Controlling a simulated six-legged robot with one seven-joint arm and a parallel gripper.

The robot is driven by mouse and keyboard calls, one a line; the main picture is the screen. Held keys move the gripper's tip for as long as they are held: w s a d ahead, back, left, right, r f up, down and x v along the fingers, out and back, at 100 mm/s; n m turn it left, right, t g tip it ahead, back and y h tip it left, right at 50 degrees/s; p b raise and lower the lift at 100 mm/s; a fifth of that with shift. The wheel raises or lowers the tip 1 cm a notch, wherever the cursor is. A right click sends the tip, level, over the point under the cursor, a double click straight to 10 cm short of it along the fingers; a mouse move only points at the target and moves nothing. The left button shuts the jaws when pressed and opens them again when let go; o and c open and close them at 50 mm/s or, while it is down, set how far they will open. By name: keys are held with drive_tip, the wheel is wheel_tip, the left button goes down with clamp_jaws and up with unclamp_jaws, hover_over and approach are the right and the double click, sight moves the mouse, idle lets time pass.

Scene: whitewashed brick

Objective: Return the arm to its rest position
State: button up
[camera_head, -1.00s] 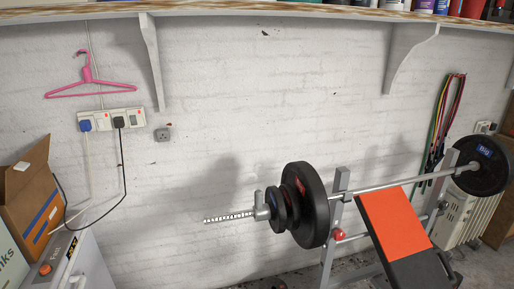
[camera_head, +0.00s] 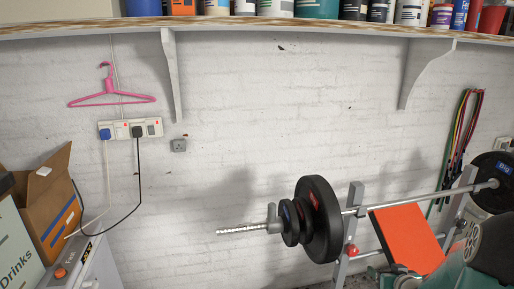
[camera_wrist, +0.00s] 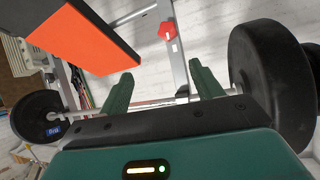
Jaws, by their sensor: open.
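My gripper (camera_wrist: 163,84) shows in the wrist view with its two green fingers spread apart and nothing between them. Beyond the fingers are the barbell bar and the bench's grey frame; I cannot tell the distance. In the head view, green and dark parts of my arm show at the lower right, in front of the bench. The fingertips cannot be made out there.
A barbell (camera_head: 321,220) rests on a weight bench with an orange pad (camera_head: 407,240), close to my arm. A shelf (camera_head: 300,26) holding bottles and tins runs above. A cardboard box (camera_head: 52,208) stands left. A pink hanger (camera_head: 112,100) and sockets (camera_head: 130,129) are on the wall.

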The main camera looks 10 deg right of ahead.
drive_tip(key=s+a+r+g+h, duration=0.2)
drive_tip(key=s+a+r+g, duration=0.15)
drive_tip(key=a+r, duration=1.3)
drive_tip(key=s+a+r+n+g+y, duration=0.1)
drive_tip(key=s+a+y, duration=0.1)
drive_tip(key=s+a, duration=0.5)
drive_tip(key=s+a+r+n+g+y, duration=0.1)
drive_tip(key=s+a+r+g+y, duration=0.1)
drive_tip(key=s+a, duration=0.6)
drive_tip(key=a, duration=0.3)
drive_tip(key=shift+s+r+n, duration=0.25)
drive_tip(key=shift+s+n, duration=0.05)
